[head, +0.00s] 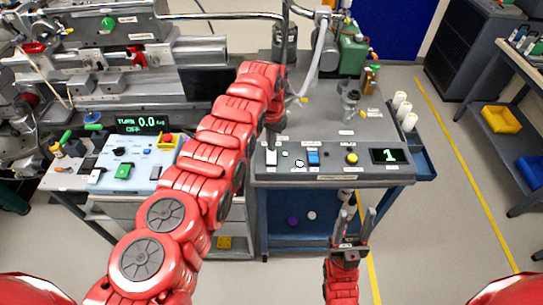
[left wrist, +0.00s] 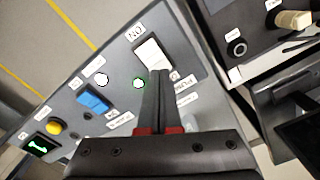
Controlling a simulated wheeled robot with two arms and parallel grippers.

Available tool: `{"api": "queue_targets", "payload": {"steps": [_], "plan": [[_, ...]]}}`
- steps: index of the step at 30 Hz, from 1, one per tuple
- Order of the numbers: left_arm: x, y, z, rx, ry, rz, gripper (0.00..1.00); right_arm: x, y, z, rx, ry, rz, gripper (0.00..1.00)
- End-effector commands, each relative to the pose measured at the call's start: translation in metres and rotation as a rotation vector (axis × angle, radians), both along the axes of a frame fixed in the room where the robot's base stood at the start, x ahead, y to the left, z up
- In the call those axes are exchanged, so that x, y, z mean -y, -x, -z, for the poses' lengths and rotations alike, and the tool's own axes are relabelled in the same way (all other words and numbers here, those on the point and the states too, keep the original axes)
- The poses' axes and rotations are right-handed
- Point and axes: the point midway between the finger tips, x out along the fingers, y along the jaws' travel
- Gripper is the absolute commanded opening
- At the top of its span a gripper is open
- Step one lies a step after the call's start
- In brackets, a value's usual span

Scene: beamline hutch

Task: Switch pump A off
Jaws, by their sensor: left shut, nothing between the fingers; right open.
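The grey sloped control panel (head: 335,177) carries a white rocker switch (head: 271,158) at its left end, a blue switch (head: 313,157), a yellow button (head: 351,158) and a display (head: 384,155) reading 1. I cannot read which label says pump A. My right gripper (head: 358,208) is open and empty, in front of the panel.
A green pump (head: 353,50) and hoses stand behind the panel. Clear floor (head: 450,190) lies to the right.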

Motion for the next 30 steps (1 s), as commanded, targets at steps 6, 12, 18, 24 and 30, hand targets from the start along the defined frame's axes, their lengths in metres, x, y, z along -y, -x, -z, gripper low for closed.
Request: {"api": "queue_targets", "payload": {"steps": [6,12,18,24,30], "plan": [[0.0,0.0,0.0,0.0,0.0,0.0,0.0,0.0,0.0,-0.0001,0.0,0.0,0.0,0.5],[0.0,0.0,0.0,0.0,0.0,0.0,0.0,0.0,0.0,0.0001,0.0,0.0,0.0,0.5],[0.0,0.0,0.0018,0.0,0.0,0.0,0.0,0.0,0.0,0.0018,0.0,0.0,0.0,0.5],[0.0,0.0,0.005,0.0,0.0,0.0,0.0,0.0,0.0,0.0049,0.0,0.0,0.0,0.5],[0.0001,0.0001,0.008,0.0,0.0,0.0,0.0,0.0,0.0,0.0079,0.0,0.0,0.0,0.5]]}}
